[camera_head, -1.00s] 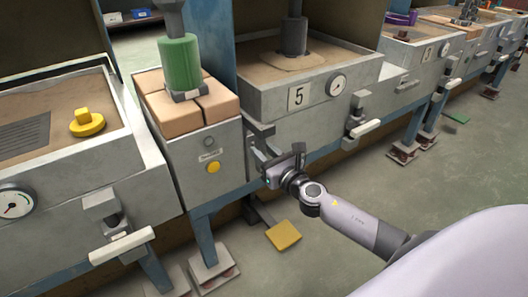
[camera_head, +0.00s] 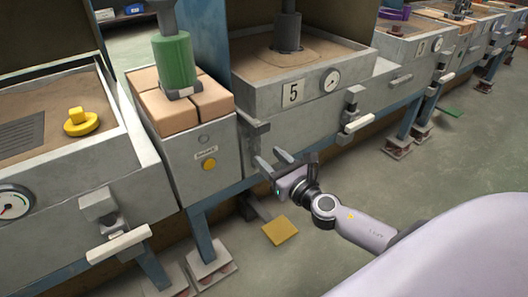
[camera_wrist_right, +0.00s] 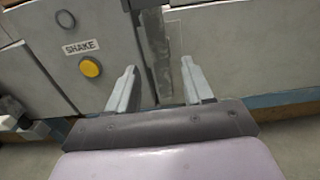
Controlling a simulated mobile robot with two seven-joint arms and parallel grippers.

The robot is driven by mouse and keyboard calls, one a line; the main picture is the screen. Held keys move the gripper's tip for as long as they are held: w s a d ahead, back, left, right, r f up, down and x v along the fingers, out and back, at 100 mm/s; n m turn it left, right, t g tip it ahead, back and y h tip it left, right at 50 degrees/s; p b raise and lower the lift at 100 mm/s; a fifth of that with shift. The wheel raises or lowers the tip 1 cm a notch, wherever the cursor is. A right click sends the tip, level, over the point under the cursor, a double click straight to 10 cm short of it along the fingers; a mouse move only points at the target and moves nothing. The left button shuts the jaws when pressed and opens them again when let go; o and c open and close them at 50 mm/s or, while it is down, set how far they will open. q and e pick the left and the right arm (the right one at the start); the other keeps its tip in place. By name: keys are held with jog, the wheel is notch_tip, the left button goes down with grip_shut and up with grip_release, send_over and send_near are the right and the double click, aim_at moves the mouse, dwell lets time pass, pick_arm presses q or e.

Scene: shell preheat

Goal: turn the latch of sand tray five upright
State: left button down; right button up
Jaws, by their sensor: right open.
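Sand tray five (camera_head: 258,97) is the grey box with the "5" plate and a round gauge, holding sand. A dark grey bracket with a bar (camera_head: 255,130), apparently a latch, stands at its left front corner; it also shows in the right wrist view (camera_wrist_right: 155,45) as an upright grey strip beyond the fingers. Another fitting with a white handle (camera_head: 358,123) is at the tray's right end; the handle lies nearly level. My right gripper (camera_head: 269,157) is open and empty, just below and in front of the bracket, apparently apart from it. My left gripper is not in view.
To the left is a cabinet with a yellow button (camera_head: 209,164) marked SHAKE, bearing tan blocks and a green cylinder (camera_head: 172,60). A yellow pedal (camera_head: 280,230) is near the floor below my gripper.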

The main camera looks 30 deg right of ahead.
jog(key=shift+s+d, duration=0.1)
jog(key=shift+s, duration=0.75)
